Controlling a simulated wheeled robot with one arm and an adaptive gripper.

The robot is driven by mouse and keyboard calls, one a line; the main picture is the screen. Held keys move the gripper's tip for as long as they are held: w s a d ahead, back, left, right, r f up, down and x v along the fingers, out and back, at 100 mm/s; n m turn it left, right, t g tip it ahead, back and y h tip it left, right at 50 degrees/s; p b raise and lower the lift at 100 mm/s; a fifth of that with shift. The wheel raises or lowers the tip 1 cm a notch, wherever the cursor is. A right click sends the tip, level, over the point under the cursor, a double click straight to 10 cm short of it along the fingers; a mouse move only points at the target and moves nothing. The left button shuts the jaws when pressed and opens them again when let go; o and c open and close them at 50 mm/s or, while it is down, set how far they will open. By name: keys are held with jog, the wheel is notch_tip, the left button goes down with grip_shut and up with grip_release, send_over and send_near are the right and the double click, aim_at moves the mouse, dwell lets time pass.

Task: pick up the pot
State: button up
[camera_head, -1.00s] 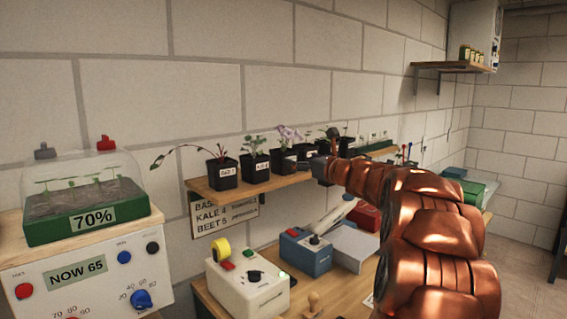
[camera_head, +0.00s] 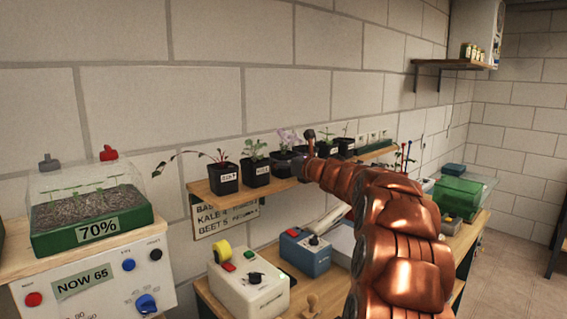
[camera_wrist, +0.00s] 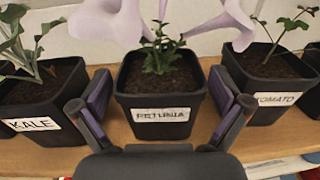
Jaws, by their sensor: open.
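Several black pots with plants stand in a row on the wooden shelf (camera_head: 203,190). In the wrist view the pot labelled PETUNIA (camera_wrist: 161,99), with pale lilac flowers, is in the middle. My gripper (camera_wrist: 160,108) is open, with one finger at each side of this pot's front. I cannot tell whether the fingers touch it. The KALE pot (camera_wrist: 40,103) is on the left and the TOMATO pot (camera_wrist: 262,92) on the right, both close to the fingers. In the head view the petunia pot (camera_head: 281,168) is partly hidden by my gripper (camera_head: 305,155).
A sign (camera_head: 226,219) hangs under the shelf. Below it, a white control box (camera_head: 250,292) and a blue box (camera_head: 305,254) stand on the bench. A green seedling tray (camera_head: 60,241) under a clear cover stands at the left. The block wall is close behind the pots.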

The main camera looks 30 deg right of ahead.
aim_at(284, 153)
jog(key=shift+c, duration=0.4)
jog(key=c, duration=1.3)
jog(key=shift+r, duration=0.15)
jog(key=shift+d+r+b, duration=0.1)
jog(key=shift+r+b, duration=0.35)
jog(key=shift+r, duration=1.05)
jog(key=s+a+r+b, duration=0.1)
jog(key=s+b, duration=0.4)
jog(key=s, duration=1.1)
jog(key=shift+r, duration=0.4)
jog(key=shift+a, duration=0.15)
